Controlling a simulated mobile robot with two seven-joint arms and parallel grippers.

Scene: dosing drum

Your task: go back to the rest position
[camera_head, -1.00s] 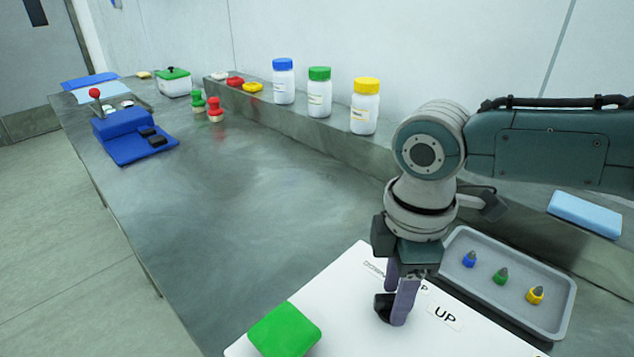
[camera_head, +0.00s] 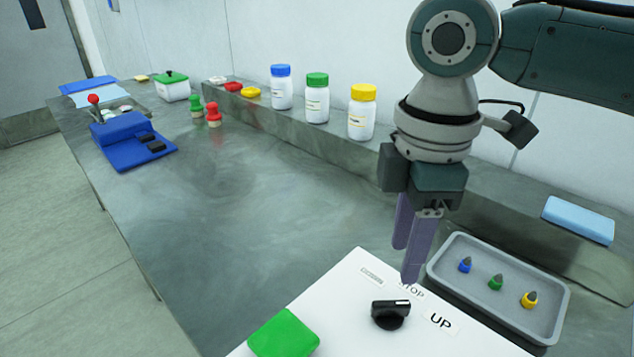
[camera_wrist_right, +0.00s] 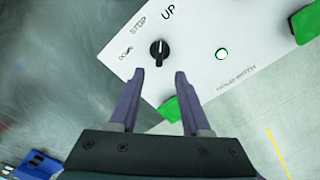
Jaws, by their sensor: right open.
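My right gripper (camera_head: 408,250) hangs fingers-down above the white control panel (camera_head: 340,290), apart from it. Its purple fingers are parted and empty, as the right wrist view (camera_wrist_right: 156,77) also shows. A black rotary knob (camera_head: 391,314) with a pale pointer mark sits on the panel, below and in front of the fingers. It also shows in the right wrist view (camera_wrist_right: 159,48), beyond the fingertips, with labels reading STOP and UP beside it. My left gripper is not in view.
A grey tray (camera_head: 437,283) with several small coloured-collar pieces lies right of the panel. A green block (camera_head: 283,335) is at the panel's near corner. Three capped bottles (camera_head: 317,98) stand on the back ledge. A blue stand (camera_head: 132,140) is far left. The mid-bench is clear.

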